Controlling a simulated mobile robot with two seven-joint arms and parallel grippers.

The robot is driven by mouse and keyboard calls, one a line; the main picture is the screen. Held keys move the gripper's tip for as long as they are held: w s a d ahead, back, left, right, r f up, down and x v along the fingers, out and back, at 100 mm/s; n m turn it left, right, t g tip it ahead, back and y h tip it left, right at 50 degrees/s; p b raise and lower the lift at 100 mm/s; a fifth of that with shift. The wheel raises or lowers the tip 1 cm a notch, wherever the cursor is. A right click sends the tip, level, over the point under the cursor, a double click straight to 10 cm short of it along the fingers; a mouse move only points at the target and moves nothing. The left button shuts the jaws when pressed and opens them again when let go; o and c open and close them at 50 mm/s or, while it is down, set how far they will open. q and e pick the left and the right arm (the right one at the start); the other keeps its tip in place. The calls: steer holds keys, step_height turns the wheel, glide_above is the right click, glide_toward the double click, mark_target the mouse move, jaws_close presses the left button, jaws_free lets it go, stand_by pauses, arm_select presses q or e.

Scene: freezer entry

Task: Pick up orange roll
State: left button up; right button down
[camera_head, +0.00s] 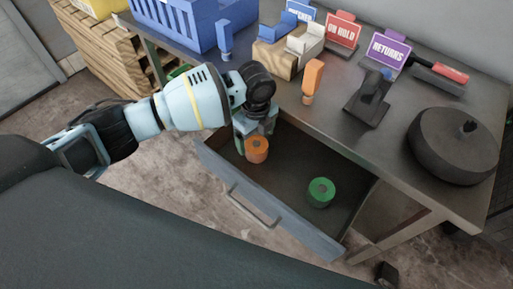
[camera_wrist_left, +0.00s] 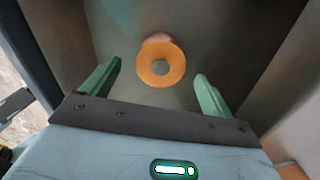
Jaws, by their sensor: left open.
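The orange roll (camera_head: 257,149) stands inside the open drawer (camera_head: 282,222) near its left end. It shows in the left wrist view as an orange ring (camera_wrist_left: 161,64) with a grey centre. My left gripper (camera_head: 252,135) reaches down into the drawer right by the roll. In the left wrist view its two green fingers (camera_wrist_left: 156,85) are apart, and the roll appears between and beyond their tips. Nothing is held. My right gripper is not in view.
A green roll (camera_head: 320,191) stands in the drawer to the right. On the table above are a blue crate (camera_head: 187,22), signs including a purple one (camera_head: 389,51), an orange marker-like item (camera_head: 312,78), a dark stand (camera_head: 367,100) and a round black object (camera_head: 453,146).

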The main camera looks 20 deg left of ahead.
mark_target(256, 143)
arm_select(q)
steer(key=shift+f, duration=2.35)
steer(key=c, duration=1.2)
